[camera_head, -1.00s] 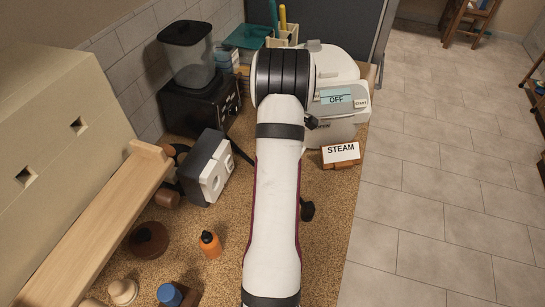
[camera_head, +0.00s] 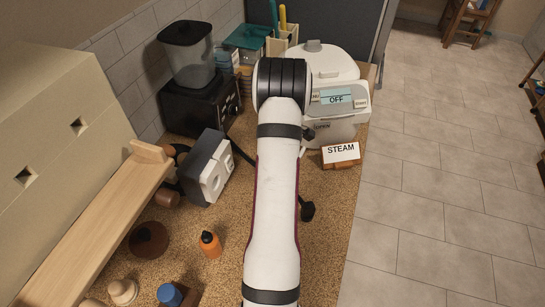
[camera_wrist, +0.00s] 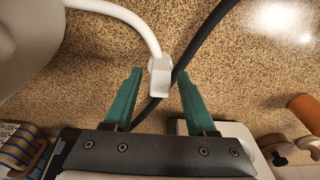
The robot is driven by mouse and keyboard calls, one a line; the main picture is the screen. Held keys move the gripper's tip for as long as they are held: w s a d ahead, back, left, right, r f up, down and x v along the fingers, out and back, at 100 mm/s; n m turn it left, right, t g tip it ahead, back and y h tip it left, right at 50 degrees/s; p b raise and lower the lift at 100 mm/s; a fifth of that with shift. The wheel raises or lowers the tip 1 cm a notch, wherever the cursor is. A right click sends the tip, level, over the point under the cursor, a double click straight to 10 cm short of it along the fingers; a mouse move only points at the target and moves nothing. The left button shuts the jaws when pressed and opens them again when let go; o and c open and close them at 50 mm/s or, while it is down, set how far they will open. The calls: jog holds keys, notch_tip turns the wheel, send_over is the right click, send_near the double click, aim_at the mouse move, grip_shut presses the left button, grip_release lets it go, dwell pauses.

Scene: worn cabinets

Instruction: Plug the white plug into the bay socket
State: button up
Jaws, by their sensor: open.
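The white plug (camera_wrist: 159,76) shows in the wrist view on a thick white cable (camera_wrist: 128,17) that curves in from the upper left. My gripper (camera_wrist: 160,84) has two green fingers, spread apart, with the plug between their tips and a gap on each side. Whether the plug is at fingertip height is unclear. In the head view my arm hides the plug and the gripper. A grey block with a white two-outlet face (camera_head: 215,173) stands tilted on the counter, left of my arm. I cannot tell whether it is the bay socket.
A dark cable (camera_wrist: 205,40) passes behind the plug. A black blender (camera_head: 193,85) is at back left. An orange bottle (camera_head: 210,244) stands on the cork-like counter (camera_head: 222,278).

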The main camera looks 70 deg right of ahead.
notch_tip(320, 180, up, 16)
jog(key=s, duration=0.2)
jog(key=w+a+n+g+y, duration=0.1)
jog(key=w+a, duration=0.3)
jog(key=a, duration=0.8)
jog(key=w+a+g+y, duration=0.15)
jog(key=w+a, duration=0.35)
jog(key=a, duration=0.6)
jog(key=s+a+r+m, duration=0.1)
jog(key=s+a+m, duration=0.2)
jog(key=a, duration=0.9)
jog(key=s+a+r+m, duration=0.2)
jog(key=s+a, duration=0.4)
jog(key=a, duration=0.6)
jog(key=shift+a+m+t+h, duration=0.25)
jog(key=shift+m+t+h, duration=0.15)
jog(key=shift+m, duration=0.4)
jog(key=shift+o, duration=0.4)
